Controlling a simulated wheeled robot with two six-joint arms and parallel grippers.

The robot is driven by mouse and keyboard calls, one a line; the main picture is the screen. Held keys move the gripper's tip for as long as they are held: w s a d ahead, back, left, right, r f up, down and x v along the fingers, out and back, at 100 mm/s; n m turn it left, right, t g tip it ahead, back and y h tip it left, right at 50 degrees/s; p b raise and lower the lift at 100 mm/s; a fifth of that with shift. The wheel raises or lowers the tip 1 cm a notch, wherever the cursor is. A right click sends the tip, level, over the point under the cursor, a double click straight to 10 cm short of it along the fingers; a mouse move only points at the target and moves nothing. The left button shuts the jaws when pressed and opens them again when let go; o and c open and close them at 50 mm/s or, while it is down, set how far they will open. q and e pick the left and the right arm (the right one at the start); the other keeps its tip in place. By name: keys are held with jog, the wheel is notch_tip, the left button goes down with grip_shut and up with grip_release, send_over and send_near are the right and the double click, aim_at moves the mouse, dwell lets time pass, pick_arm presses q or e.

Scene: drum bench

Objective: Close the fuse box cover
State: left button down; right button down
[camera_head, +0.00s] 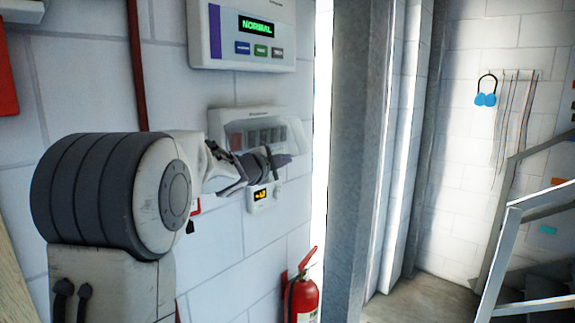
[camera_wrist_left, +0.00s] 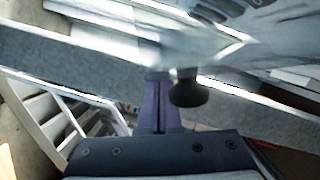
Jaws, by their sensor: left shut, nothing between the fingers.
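The fuse box (camera_head: 218,120) is a pale wall box with a row of dark fuses showing through its clear cover (camera_head: 292,130). The cover's lower right part seems to stand out from the box; I cannot tell by how much. In the left wrist view the clear cover (camera_wrist_left: 235,45) fills the top, with a dark round knob (camera_wrist_left: 188,93) on it. My left gripper (camera_head: 289,160) is shut and empty, at the cover's lower edge. Its purple fingers (camera_wrist_left: 158,108) are beside the knob; I cannot tell if they touch. My right gripper is not in view.
A panel reading NORMAL (camera_head: 262,30) is above the fuse box. A red fire extinguisher (camera_head: 303,298) stands lower right. A grey column (camera_head: 362,150) rises to the right.

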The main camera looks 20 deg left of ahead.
pick_arm(q)
jog(key=w+a+f+m+t+b, duration=0.1)
jog(key=a+f+m+b, duration=0.3)
jog(key=b, duration=0.5)
jog(key=shift+w, duration=0.25)
jog(key=shift+a+m, duration=0.15)
jog(key=shift+m, duration=0.15)
